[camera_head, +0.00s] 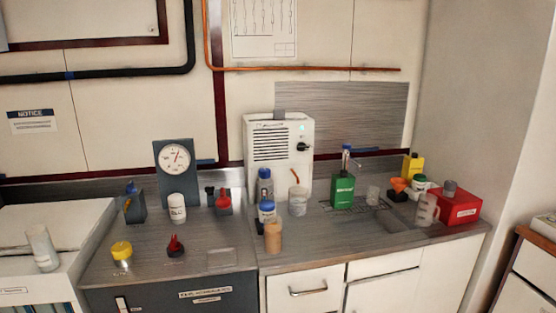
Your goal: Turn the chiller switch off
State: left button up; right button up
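A white box-shaped unit (280,185) with dark vent slots stands at the back of the counter, against the wall; I take it to be the chiller. A black knob-like switch (303,147) sits on the right side of its front face. A small teal light (301,128) glows above the switch. The label on the unit is too small to read, and so is the switch's exact position. Bottles and a clear beaker stand in front of the unit's lower part. Neither of my grippers is in view.
Bottles with blue caps (265,188), a tan cup (273,237) and a clear beaker (298,202) stand before the unit. A green container (343,191) is to its right, a gauge (175,158) to its left. The counter's front right (340,245) is clear.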

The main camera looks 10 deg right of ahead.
aim_at(301, 147)
jog(key=i+l, duration=0.15)
jog(key=l, duration=0.3)
jog(key=i+l+z, duration=0.15)
jog(key=l, duration=0.3)
jog(key=i+l, duration=0.25)
jog(key=l, duration=0.15)
jog(key=i+l+z, duration=0.15)
jog(key=l, duration=0.3)
